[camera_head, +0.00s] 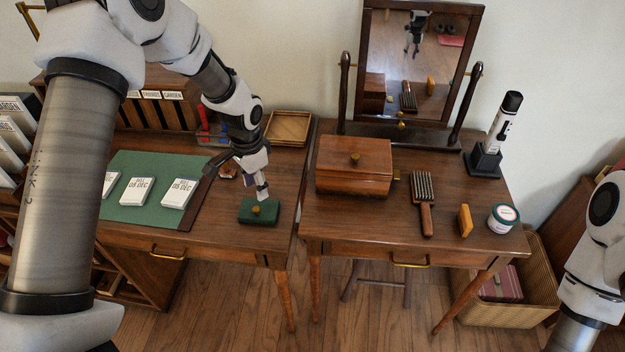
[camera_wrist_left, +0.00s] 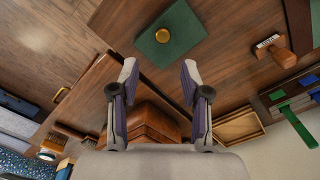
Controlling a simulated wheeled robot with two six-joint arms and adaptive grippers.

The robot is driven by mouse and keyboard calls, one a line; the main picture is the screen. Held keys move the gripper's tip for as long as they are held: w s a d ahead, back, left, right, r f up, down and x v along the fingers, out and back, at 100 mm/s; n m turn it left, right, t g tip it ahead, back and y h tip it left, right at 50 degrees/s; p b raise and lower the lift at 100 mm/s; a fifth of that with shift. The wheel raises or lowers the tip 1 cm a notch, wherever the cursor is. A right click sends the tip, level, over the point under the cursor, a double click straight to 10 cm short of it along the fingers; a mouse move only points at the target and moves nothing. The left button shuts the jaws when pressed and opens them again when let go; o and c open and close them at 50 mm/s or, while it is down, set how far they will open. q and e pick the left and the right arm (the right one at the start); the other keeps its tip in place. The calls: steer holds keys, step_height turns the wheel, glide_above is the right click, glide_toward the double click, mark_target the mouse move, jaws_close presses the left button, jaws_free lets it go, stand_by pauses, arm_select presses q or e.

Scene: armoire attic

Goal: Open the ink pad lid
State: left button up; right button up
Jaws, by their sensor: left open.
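The ink pad (camera_head: 257,218) is a green box with a round brass knob on its lid, sitting shut on the left desk near its right front corner. In the left wrist view the green lid (camera_wrist_left: 182,48) and its brass knob (camera_wrist_left: 162,35) show beyond the fingertips. My left gripper (camera_head: 262,191) is just above the pad in the head view. In the wrist view my left gripper (camera_wrist_left: 158,68) has its fingers apart with nothing between them, and the knob lies ahead of the gap. My right gripper is out of view; only part of that arm shows at the right edge.
A green mat (camera_head: 150,165) with white cards lies left of the pad. The right table holds a wooden box (camera_head: 354,165), a brush (camera_head: 424,200) and a mirror (camera_head: 415,60). A gap separates the two tables.

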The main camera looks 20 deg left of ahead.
mark_target(256, 208)
arm_select(q)
steer(key=shift+a+r, duration=0.15)
steer(key=shift+a, duration=0.2)
steer(key=f, duration=0.1)
steer(key=s+f, duration=0.1)
steer(key=shift+s+a+f, duration=0.1)
steer(key=shift+a+f, duration=0.15)
steer(key=shift+f, duration=0.05)
steer(key=f, duration=0.4)
steer(key=shift+w+d+f+p, duration=0.15)
steer(key=shift+w+d+p, duration=0.1)
steer(key=shift+w+p, duration=0.15)
steer(key=shift+s+a+f, duration=0.1)
steer(key=shift+f, duration=0.2)
jaws_close()
